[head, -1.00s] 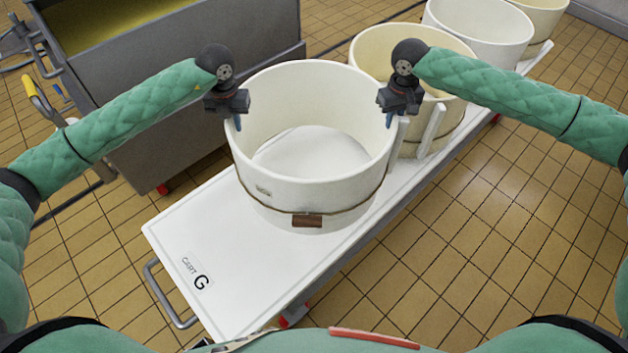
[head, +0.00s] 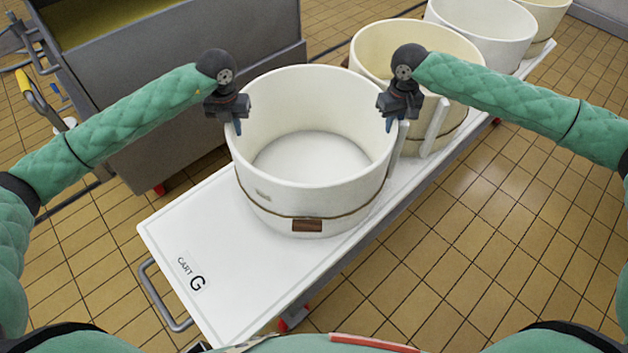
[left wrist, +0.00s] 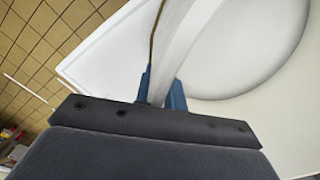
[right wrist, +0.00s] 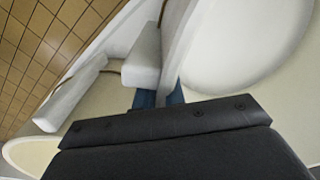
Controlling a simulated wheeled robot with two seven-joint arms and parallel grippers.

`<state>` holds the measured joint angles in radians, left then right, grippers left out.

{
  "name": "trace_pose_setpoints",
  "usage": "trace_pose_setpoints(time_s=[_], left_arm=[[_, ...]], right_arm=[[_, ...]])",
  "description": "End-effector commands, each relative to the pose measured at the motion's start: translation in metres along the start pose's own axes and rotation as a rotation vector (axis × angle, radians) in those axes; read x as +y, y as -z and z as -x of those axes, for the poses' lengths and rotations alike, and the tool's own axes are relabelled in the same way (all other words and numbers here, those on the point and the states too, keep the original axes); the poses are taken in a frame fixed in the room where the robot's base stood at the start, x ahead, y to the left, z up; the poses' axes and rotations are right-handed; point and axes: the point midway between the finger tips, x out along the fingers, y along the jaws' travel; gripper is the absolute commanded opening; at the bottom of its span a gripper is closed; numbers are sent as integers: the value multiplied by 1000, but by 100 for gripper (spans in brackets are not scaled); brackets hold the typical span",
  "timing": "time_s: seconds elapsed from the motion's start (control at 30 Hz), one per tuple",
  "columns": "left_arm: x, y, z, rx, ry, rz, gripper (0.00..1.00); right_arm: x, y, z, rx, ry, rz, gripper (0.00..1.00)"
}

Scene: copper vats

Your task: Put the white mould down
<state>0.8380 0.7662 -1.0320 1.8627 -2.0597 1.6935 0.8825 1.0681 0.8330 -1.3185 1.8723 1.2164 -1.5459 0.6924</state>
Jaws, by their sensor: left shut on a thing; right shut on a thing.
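The white mould (head: 310,200) is a round, open hoop with a cord and a brown block on its near side. It is upright over the white top of cart G (head: 215,255), whose surface shows through its open middle. It looks to be at or very near the cart top; any small gap is hard to tell. My left gripper (head: 236,124) is shut on its left rim, and the left wrist view shows the wall (left wrist: 175,50) between the blue fingers. My right gripper (head: 390,122) is shut on its right rim near an upright wooden piece.
A cream mould (head: 405,45) stands close behind on the right, with a white mould (head: 480,30) and another beyond. A grey vat (head: 190,110) stands at the left. The cart's near left end is clear.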

Motion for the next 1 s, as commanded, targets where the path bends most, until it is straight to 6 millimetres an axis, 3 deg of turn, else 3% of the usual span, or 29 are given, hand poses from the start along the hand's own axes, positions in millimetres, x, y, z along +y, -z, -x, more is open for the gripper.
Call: trace_pose_setpoints(time_s=[0.27, 0.3, 0.4, 0.77, 1.0], left_arm=[[5, -2, -11, -2, -5, 7, 0], [5, -2, -11, -1, -6, 7, 14], [4, -1, -10, -1, -5, 6, 32], [1, -1, -6, -1, -1, 2, 32], [1, -1, 27, -3, -1, 1, 32]], right_arm=[[4, 0, -12, -2, -5, -4, 0], [4, -1, -12, -3, -6, -4, 15], [4, -1, -11, -3, -4, -3, 33], [1, 0, -11, -1, -1, -1, 33], [0, 0, -10, 0, -1, 0, 33]])
